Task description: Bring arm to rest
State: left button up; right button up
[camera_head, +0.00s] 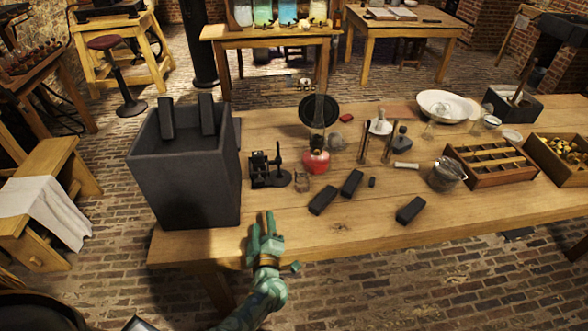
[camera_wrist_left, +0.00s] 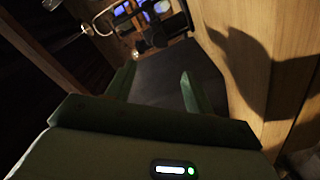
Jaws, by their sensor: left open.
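My left gripper (camera_head: 261,221) is at the near edge of the wooden table, just right of the large dark grey box (camera_head: 185,185). Its green fingers are apart, with nothing seen between them. The left wrist view shows the two open fingers (camera_wrist_left: 157,72) with a dark surface beyond them, which I cannot identify. My right gripper is not in view.
Two black blocks (camera_head: 167,119) stand up out of the grey box. Several black blocks (camera_head: 322,200) lie on the table (camera_head: 365,227). A small black apparatus (camera_head: 268,172), a red-based lamp (camera_head: 316,160) and a compartment tray (camera_head: 490,166) stand farther back.

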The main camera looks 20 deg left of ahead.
pick_arm(q)
jog(key=s+d+r+m+g+h, duration=0.1)
jog(key=s+d+r+m+h, duration=0.15)
jog(key=m+h, duration=0.4)
jog(key=s+d+r+m+g+h, duration=0.1)
jog(key=s+d+m+h, duration=0.2)
jog(key=m, duration=0.6)
jog(key=s+a+r+m+g+y, duration=0.3)
jog(key=s+r+m, duration=0.15)
jog(key=s, duration=0.35)
jog(key=s+a+r+m+g+y, duration=0.25)
jog(key=s+r+m+g, duration=0.2)
jog(key=s, duration=0.45)
jog(key=s+d+f+n+g+h+b, duration=0.1)
jog(key=s+d+f+h, duration=0.15)
jog(key=f, duration=1.25)
jog(key=s+d+f+n+g+h+b, duration=0.1)
jog(key=s+d+f+g+h, duration=0.15)
jog(key=f, duration=1.25)
jog(key=s+f+n, duration=0.1)
jog(key=s+f, duration=0.5)
jog(key=s, duration=0.3)
jog(key=s+f+n+g, duration=0.1)
jog(key=s+f, duration=0.6)
jog(key=s, duration=0.2)
jog(key=shift+s+a, duration=0.3)
jog(key=shift+a, duration=0.1)
